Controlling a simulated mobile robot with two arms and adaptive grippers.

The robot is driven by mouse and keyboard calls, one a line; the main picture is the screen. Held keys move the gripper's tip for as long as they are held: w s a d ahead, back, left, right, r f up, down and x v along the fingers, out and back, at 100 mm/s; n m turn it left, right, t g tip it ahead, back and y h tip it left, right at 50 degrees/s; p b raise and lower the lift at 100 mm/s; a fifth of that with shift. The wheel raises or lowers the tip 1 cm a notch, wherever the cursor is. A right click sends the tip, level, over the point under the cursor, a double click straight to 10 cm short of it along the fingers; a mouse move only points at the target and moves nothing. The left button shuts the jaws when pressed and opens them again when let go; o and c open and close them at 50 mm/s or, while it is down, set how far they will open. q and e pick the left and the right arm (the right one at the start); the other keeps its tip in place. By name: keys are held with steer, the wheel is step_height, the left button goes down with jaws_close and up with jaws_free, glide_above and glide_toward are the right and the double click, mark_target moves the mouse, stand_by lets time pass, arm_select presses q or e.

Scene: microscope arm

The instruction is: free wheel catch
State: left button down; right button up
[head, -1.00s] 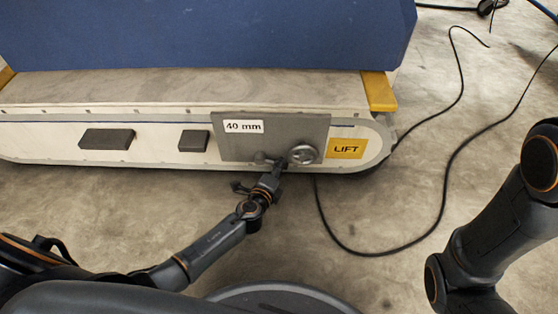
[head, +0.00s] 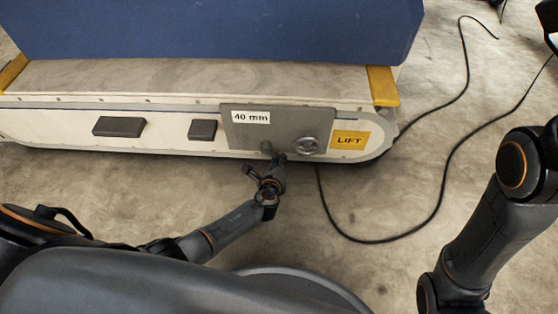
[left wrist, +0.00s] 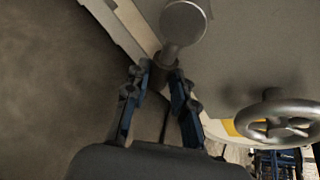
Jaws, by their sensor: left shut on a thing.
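A grey plate (head: 240,133) on the machine's side carries a round metal handwheel (head: 308,146) and, left of it, a small catch (head: 266,147) at the plate's lower edge. My left gripper (head: 279,158) is at the catch, below and left of the wheel. In the left wrist view my left gripper (left wrist: 162,76) is shut on the catch's dark stem; its round metal end (left wrist: 184,22) extends past the fingertips. The handwheel (left wrist: 280,118) stands right of the fingers, apart from them. My right arm is at the right edge of the head view; its gripper is out of view.
The plate bears a "40 mm" label (head: 251,117), with a yellow LIFT label (head: 350,140) to its right. Two dark blocks (head: 119,127) (head: 203,131) sit left of it. A black cable (head: 440,195) curves over the floor.

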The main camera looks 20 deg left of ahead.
mark_target(279, 136)
arm_select(q)
steer(key=shift+a, duration=0.1)
steer(key=c, duration=1.1)
jaws_free()
steer(key=r, duration=1)
steer(key=shift+w+a+r, duration=0.15)
steer(key=shift+w+r, duration=0.1)
steer(key=shift+s+f, duration=0.15)
steer(key=shift+f, duration=0.05)
